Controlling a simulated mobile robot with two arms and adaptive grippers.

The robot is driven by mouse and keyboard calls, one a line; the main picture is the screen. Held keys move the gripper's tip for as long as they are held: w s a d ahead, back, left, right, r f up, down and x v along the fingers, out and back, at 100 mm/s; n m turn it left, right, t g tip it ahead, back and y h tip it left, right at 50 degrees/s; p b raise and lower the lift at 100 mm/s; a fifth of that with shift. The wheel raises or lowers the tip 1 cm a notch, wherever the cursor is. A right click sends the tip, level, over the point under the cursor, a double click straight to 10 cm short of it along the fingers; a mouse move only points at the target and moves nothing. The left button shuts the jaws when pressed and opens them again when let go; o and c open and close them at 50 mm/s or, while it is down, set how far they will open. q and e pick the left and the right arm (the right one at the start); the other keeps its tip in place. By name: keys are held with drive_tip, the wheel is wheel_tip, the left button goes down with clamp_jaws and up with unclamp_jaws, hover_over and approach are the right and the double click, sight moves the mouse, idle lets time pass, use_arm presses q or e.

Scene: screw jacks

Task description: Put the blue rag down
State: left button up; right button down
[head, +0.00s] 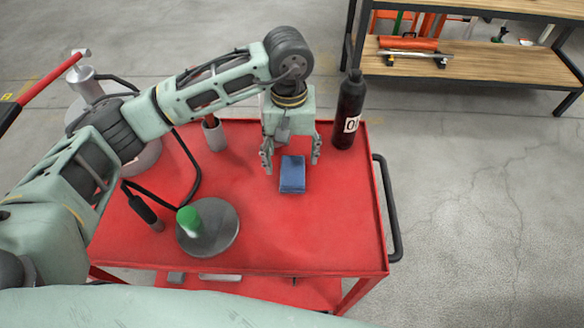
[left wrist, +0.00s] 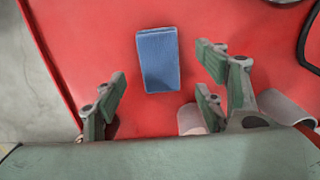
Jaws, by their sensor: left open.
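The blue rag (head: 292,175) is a folded rectangular block lying on the red cart top (head: 330,220). In the left wrist view the rag (left wrist: 158,60) lies flat ahead of the fingers, with red surface around it. My left gripper (head: 290,160) is above the cart with its fingers spread, one on each side of the rag's far end. No finger visibly touches the rag. My right gripper is not in view.
A dark bottle (head: 349,112) stands right of my left gripper. A grey round plate with a green-topped piece (head: 190,221) sits at the front left. A grey cup (head: 214,135) stands behind. The cart's right front is clear. A wooden-shelf rack (head: 470,60) stands beyond.

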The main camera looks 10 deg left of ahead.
sight(291, 169)
use_arm(q)
wheel_tip(291, 169, up, 6)
drive_tip(key=shift+b, duration=0.35)
drive_tip(key=shift+w+a, duration=0.1)
